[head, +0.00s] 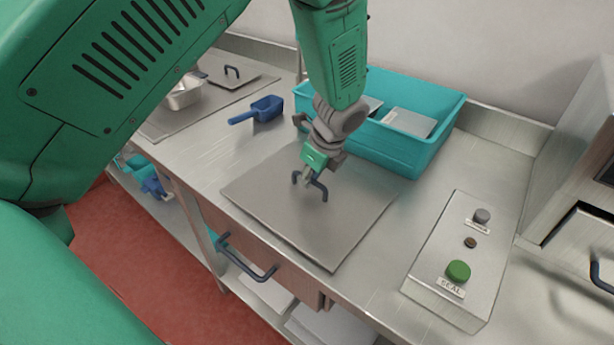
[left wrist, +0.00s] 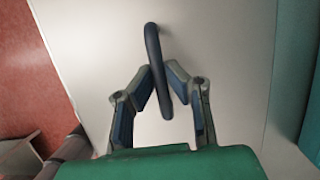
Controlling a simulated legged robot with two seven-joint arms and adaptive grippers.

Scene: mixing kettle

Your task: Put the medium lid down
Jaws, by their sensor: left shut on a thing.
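The medium lid (head: 340,230) looks like a flat, square grey steel plate with a dark blue bar handle (head: 323,190). It lies level at the worktop, its near edge by the counter's front edge; whether it rests on the counter or hangs just above cannot be told. My left gripper (head: 310,179) comes down from above and is shut on the handle. In the left wrist view the fingers (left wrist: 167,84) close around the handle (left wrist: 155,60), with the lid's pale surface (left wrist: 232,75) behind. My right gripper is not in view.
A teal bin (head: 400,163) with pale items stands behind the lid. A blue scoop (head: 258,110) lies to the left. Farther back are a metal pan (head: 184,94) and another handled plate (head: 234,82). A control box (head: 455,255) with a green button stands right. A drawer handle (head: 245,262) sticks out below.

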